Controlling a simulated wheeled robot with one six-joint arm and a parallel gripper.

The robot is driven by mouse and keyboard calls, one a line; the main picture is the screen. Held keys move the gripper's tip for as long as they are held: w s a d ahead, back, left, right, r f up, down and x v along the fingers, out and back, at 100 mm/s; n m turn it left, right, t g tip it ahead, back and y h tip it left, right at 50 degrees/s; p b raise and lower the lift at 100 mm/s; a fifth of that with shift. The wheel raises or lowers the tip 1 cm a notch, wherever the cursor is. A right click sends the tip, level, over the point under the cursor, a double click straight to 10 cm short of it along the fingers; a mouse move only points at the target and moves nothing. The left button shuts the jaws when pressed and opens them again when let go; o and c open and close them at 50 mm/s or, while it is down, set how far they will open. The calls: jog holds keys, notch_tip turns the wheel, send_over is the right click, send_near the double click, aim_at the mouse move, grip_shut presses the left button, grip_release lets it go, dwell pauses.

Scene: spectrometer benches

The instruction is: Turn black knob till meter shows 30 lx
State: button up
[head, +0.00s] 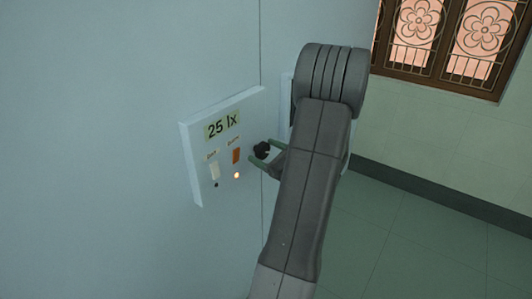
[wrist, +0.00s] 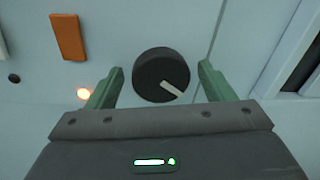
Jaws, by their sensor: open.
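The black knob (wrist: 155,72) sits on the wall panel between the two green fingers of my gripper (wrist: 158,88), which are open with a gap on each side. A white pointer mark on the knob points to the lower right in the wrist view. In the head view the knob (head: 261,150) shows just beyond my gripper (head: 262,153), partly hidden by it. The meter (head: 222,124) on the panel reads 25 lx.
Left of the knob, the panel (head: 199,193) has an orange switch (head: 236,156), a white switch (head: 214,171), a lit orange lamp (head: 237,175) and a small black dot. Floor is open at right.

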jog(key=c, duration=1)
jog(key=shift+o, duration=0.2)
jog(key=shift+f+b, duration=0.1)
jog(key=shift+b, duration=0.2)
jog(key=shift+n+b, duration=0.3)
jog(key=shift+b, duration=0.1)
jog(key=shift+f+b, duration=0.15)
jog(key=shift+b, duration=0.25)
jog(key=shift+r+n+b, duration=0.2)
jog(key=shift+n+b, duration=0.45)
jog(key=shift+n, duration=0.05)
jog(key=o, duration=1)
jog(key=shift+c, duration=0.2)
jog(key=shift+d, duration=0.1)
